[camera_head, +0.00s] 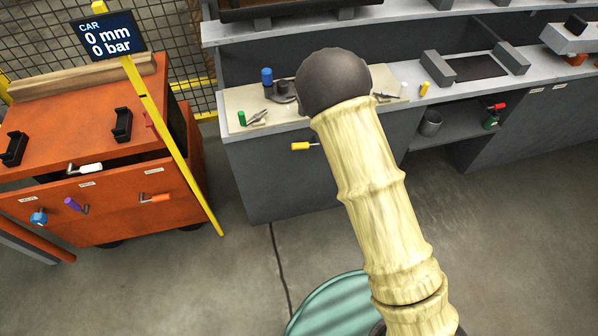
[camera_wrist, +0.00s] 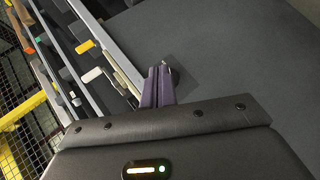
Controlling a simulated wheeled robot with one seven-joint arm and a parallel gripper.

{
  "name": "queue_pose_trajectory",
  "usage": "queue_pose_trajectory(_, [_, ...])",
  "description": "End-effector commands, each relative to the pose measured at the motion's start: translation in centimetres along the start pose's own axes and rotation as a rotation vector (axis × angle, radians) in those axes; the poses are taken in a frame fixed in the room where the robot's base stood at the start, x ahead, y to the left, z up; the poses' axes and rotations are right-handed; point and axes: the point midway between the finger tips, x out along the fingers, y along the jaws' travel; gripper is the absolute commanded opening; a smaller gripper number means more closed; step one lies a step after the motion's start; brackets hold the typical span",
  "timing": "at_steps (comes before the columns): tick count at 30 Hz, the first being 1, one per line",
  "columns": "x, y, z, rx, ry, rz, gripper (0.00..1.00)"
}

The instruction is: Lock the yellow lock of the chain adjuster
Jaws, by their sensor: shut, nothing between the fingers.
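A yellow lever-like handle (camera_head: 302,146) sticks out from the front of the grey bench in the head view, below the pale board. A small upright yellow piece (camera_head: 424,89) stands on the bench top further right. Which of them is the chain adjuster's lock I cannot tell. The wrist view shows a yellow piece (camera_wrist: 85,46) beside a cream-white piece (camera_wrist: 91,75), left of my gripper (camera_wrist: 158,88). My gripper's purple fingers are together and empty, apart from the yellow piece. In the head view my arm covers part of the bench, and my gripper does not show.
The pale board (camera_head: 250,103) on the grey bench (camera_head: 265,175) carries pliers (camera_head: 257,117) and a blue-capped item (camera_head: 267,77). An orange cabinet (camera_head: 105,215) with handles stands left, beside a yellow post (camera_head: 170,140). The floor in front of the bench is mostly clear.

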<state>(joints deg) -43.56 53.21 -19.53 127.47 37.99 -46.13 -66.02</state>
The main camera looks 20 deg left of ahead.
Motion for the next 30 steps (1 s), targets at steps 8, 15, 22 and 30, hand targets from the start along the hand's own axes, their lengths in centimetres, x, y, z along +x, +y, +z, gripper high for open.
queue_pose_trajectory(8, [4.8,-9.7,-3.2,-0.519,0.048,0.403,0.00])
queue_pose_trajectory(15, [4.2,-17.2,-6.8,-0.940,0.058,0.840,0.00])
queue_pose_trajectory(22, [1.0,-24.9,-9.3,-1.224,0.024,1.287,0.00])
queue_pose_trajectory(30, [-1.0,-26.8,-9.9,-1.291,-0.009,1.451,0.00])
